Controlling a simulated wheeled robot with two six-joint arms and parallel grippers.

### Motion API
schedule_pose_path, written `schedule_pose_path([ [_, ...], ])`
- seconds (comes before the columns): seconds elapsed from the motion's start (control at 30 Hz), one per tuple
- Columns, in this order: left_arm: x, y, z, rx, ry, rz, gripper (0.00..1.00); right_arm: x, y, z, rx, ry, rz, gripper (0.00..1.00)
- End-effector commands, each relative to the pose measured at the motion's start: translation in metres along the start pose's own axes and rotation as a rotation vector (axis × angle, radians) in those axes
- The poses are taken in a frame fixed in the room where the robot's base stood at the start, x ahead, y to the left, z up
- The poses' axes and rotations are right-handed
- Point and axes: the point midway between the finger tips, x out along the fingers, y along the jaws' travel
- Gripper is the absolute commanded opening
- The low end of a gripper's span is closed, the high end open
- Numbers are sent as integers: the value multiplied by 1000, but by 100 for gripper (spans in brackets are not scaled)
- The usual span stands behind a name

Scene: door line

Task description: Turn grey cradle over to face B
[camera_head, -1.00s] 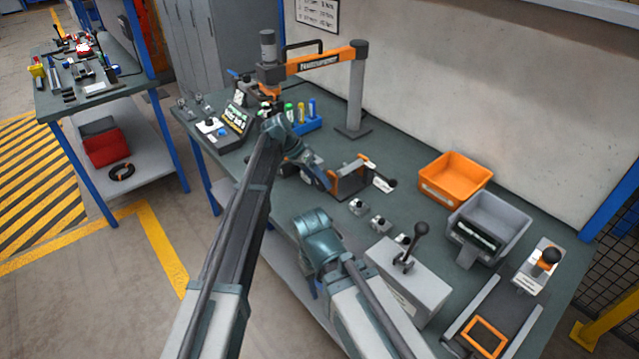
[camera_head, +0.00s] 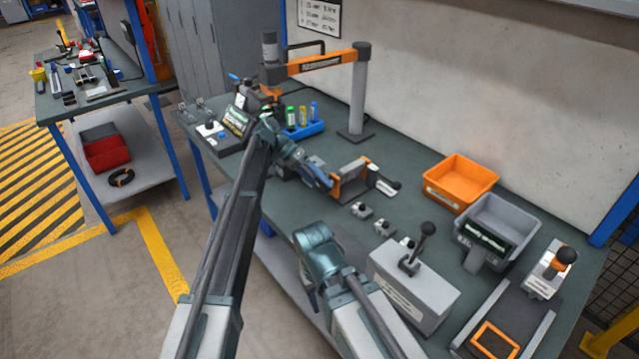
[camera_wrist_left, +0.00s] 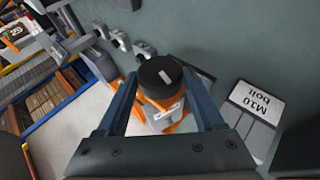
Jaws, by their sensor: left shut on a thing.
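The grey cradle (camera_head: 352,181) with orange end plates sits on the green bench, right of centre in the head view. No face letter on it can be read. My left gripper (camera_head: 328,184) reaches its near left end. In the left wrist view, the gripper's fingers (camera_wrist_left: 163,90) are closed on both sides of a round black knob (camera_wrist_left: 160,76) with a grey mark on top. Orange and white parts show beneath the knob. My right arm shows at bottom centre, but its gripper is not seen.
Small grey blocks (camera_head: 362,210) lie in front. An orange bin (camera_head: 460,183) and a grey bin (camera_head: 497,230) stand right. A post with an orange arm (camera_head: 320,63) stands behind. An M10 bolt card (camera_wrist_left: 255,105) lies nearby.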

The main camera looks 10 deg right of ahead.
Motion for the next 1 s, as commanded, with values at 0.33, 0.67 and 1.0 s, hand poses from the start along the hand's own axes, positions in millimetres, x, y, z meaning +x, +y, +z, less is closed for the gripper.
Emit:
schedule_pose_path([
  [0.33, 0, 0, 1, -2, -2, -2, 99, 0, 0, 0, 0, 0, 0, 50],
  [0.67, -3, 0, 0, -1, 0, -1, 99, -3, 0, 0, 0, 0, 0, 50],
  [1.0, -66, 4, -3, -3, 2, -2, 99, -48, 5, 3, 0, 0, 0, 50],
])
